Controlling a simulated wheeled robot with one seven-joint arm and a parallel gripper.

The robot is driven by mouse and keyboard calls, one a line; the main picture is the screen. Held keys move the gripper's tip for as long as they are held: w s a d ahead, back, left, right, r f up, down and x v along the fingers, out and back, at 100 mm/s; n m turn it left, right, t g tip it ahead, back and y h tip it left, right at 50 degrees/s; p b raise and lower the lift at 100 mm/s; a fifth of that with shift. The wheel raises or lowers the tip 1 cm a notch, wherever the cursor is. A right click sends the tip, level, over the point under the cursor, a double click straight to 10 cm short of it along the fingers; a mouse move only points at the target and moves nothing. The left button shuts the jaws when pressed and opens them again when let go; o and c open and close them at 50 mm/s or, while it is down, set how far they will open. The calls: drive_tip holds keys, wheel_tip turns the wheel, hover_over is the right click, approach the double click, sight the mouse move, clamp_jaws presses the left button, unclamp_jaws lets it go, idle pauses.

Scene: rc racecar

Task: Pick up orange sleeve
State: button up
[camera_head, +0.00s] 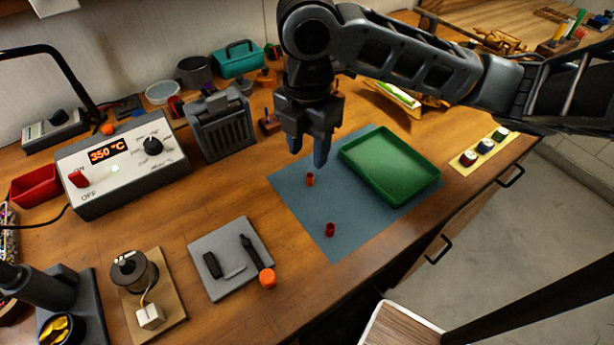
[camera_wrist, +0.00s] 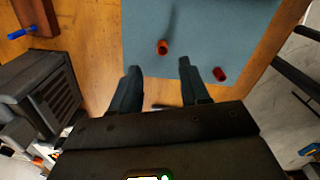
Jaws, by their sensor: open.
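The orange sleeve (camera_head: 310,179) is a small tube near the left part of the blue-grey mat (camera_head: 290,192). It also shows in the wrist view (camera_wrist: 162,47), ahead of the fingertips and between their lines. A similar red sleeve (camera_head: 330,229) stands nearer the mat's front edge and shows right of the fingers in the wrist view (camera_wrist: 221,74). My gripper (camera_head: 308,160) is open and empty, above the mat's back left part. The fingers (camera_wrist: 162,82) are apart from both sleeves.
A green tray (camera_head: 411,198) lies on the mat's right part. A grey finned holder (camera_head: 222,130) stands left of my gripper. A grey pad with black tools (camera_head: 218,285) lies at front left, beside an orange cap (camera_head: 267,278). The mat around the sleeves is clear.

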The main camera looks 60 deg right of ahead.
sight(310, 184)
drive_tip(key=f, duration=0.6)
drive_tip(key=shift+s+f+b, duration=0.15)
drive_tip(key=shift+s+b, duration=0.05)
drive_tip(key=shift+b, duration=0.2)
clamp_jaws()
